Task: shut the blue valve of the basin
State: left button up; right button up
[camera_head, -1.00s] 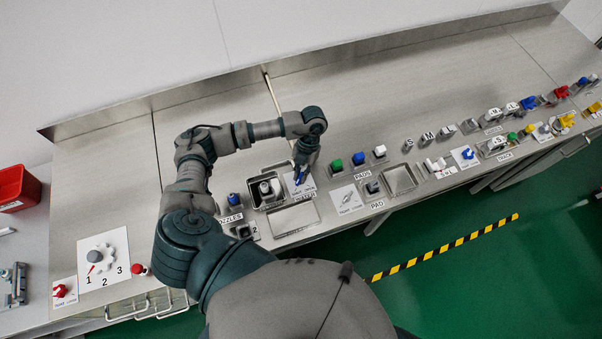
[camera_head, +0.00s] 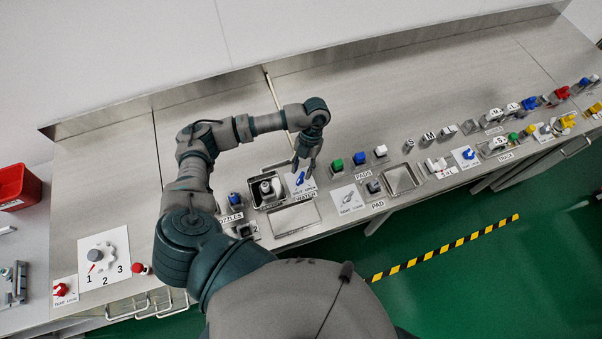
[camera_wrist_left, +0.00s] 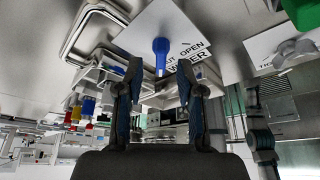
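The blue valve (camera_head: 300,179) is a small blue lever on a white plate labelled WATER, right of the metal basin (camera_head: 257,203). In the left wrist view the blue lever (camera_wrist_left: 161,56) hangs straight down the picture beside the words SHUT and OPEN. My left gripper (camera_head: 303,166) is just behind the valve in the head view and partly covers its plate. In the left wrist view the left gripper (camera_wrist_left: 160,80) is open, with the lever seen between and beyond its fingertips and nothing held. My right gripper is not in view.
The steel counter (camera_head: 390,95) behind is clear.

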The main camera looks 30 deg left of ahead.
pick_arm(q)
jog(key=v, duration=0.9)
